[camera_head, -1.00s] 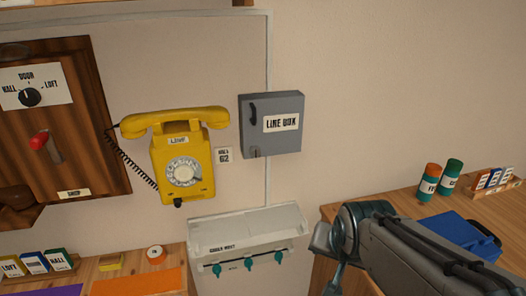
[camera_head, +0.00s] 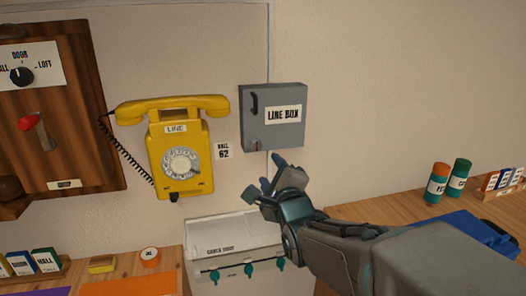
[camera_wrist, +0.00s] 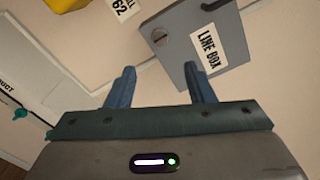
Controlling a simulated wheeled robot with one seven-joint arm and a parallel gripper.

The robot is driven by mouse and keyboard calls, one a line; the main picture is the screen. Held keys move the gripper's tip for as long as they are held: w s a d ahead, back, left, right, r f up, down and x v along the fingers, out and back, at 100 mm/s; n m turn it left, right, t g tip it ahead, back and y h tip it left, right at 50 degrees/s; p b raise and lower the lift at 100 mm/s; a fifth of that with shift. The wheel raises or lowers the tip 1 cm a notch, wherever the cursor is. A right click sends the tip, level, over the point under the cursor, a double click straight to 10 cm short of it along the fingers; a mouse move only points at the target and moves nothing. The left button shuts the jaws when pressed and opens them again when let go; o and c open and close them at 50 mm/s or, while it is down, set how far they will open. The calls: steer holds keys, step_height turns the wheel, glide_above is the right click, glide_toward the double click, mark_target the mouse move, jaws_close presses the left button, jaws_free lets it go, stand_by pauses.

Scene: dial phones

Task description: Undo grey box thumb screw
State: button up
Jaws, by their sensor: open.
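The grey line box (camera_head: 272,118) is mounted on the wall right of the yellow phone, its door closed and a dark handle at its upper left. A small round slotted screw (camera_wrist: 160,37) shows on the box's face in the wrist view, near the box's edge. In the head view the screw is too small to make out clearly, at the box's lower left. My gripper (camera_head: 264,175) is open and empty, just below the box. In the wrist view its two fingers (camera_wrist: 160,84) point toward the box (camera_wrist: 207,38), apart from the screw.
The yellow dial phone (camera_head: 182,150) hangs left of the box, with a cord. A white cabinet with teal knobs (camera_head: 235,248) stands below. Orange and green cylinders (camera_head: 437,182) and a blue case (camera_head: 470,235) are on the right table. The wall right of the box is clear.

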mark_target(257, 147)
steer(key=x, duration=1.3)
steer(key=shift+w+a+p, duration=0.1)
steer(key=shift+w+p, duration=0.2)
steer(key=c, duration=1)
